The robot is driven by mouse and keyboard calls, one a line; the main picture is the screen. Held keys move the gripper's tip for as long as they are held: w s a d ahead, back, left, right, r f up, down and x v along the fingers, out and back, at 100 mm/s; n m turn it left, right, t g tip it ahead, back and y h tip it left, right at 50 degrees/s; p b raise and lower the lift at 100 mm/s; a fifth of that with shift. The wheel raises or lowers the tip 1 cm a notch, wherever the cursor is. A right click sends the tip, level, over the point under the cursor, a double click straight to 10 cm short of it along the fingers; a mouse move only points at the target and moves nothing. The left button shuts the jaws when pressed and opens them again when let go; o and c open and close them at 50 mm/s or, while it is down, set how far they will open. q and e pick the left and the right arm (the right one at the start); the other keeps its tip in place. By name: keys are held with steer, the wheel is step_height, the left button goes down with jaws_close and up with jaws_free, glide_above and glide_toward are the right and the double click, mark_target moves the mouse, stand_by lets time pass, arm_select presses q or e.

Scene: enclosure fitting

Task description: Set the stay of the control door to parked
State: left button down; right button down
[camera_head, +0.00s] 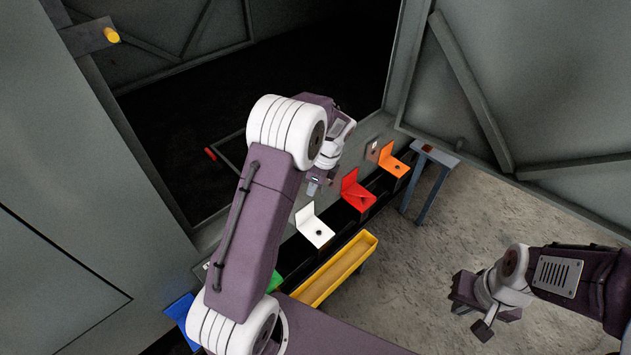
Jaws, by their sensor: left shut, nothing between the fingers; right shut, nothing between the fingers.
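The enclosure stands open, with a grey door panel (520,80) swung out at the right and another grey panel (60,130) at the left. I cannot tell which is the control door. A thin grey rod with a red end (210,153) shows low in the dark opening; it may be the stay, and my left arm hides part of that area. My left gripper (313,188) is shut and empty, above the sill near the white bracket. My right gripper (470,318) is shut and empty over the concrete floor at the lower right.
Along the sill are blue (181,312), green (275,281), white (314,229), red (358,190) and orange (394,160) brackets. A yellow tray (345,268) lies before them. A small grey stand (436,155) is at right.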

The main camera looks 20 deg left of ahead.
arm_select(q)
steer(key=shift+s+a+f+b, duration=0.1)
steer(key=shift+a+f, duration=0.25)
steer(key=shift+a, duration=0.4)
steer(key=shift+a+f+b, duration=0.15)
steer(key=shift+a+f, duration=0.2)
steer(key=shift+a, duration=0.4)
steer(key=shift+s+a+f+b, duration=0.1)
steer(key=shift+a+f, duration=0.25)
steer(key=shift+a, duration=0.4)
arm_select(e)
steer(key=shift+f, duration=0.65)
steer(key=shift+r, duration=0.1)
